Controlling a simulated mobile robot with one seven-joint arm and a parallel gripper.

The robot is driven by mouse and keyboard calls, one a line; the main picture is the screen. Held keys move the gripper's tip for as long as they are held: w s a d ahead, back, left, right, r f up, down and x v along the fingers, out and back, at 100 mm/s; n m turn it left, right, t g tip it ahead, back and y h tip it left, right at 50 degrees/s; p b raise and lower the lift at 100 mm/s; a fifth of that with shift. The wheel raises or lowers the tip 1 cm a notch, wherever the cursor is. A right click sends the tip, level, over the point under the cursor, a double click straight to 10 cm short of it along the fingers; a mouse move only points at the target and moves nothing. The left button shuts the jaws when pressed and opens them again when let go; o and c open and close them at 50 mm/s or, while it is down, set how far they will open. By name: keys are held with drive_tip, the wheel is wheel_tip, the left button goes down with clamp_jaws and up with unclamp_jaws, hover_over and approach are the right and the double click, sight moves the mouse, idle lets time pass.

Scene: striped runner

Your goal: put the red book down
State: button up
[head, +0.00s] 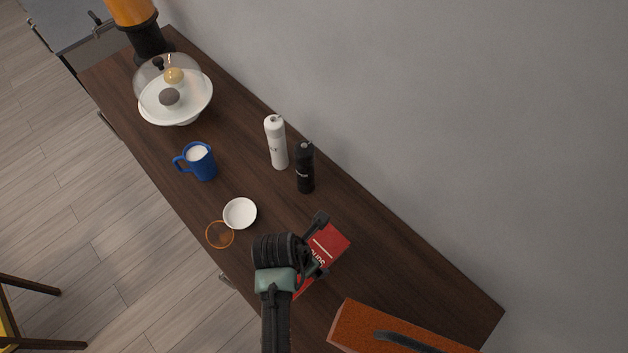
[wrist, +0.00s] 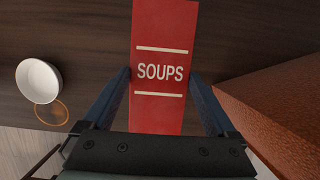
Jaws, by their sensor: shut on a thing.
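The red book (head: 328,243) has white lettering that reads "SOUPS" in the wrist view (wrist: 160,32). My gripper (head: 321,245) is shut on it, with one finger against each long side of the cover in the wrist view (wrist: 160,78). The book is over the near right part of the dark wooden counter (head: 400,268). I cannot tell whether it touches the counter. Part of the book is hidden behind my gripper in the head view.
An orange-brown box-like thing (head: 385,330) is close on the right. A white bowl (head: 240,213) and an orange ring (head: 219,235) are left. A black bottle (head: 305,170), white bottle (head: 277,145), blue mug (head: 200,162) and domed cake stand (head: 176,105) stand farther back.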

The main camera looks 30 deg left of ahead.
drive_tip(key=shift+f, duration=3.45)
drive_tip(key=o, duration=1.4)
drive_tip(key=v, duration=1.2)
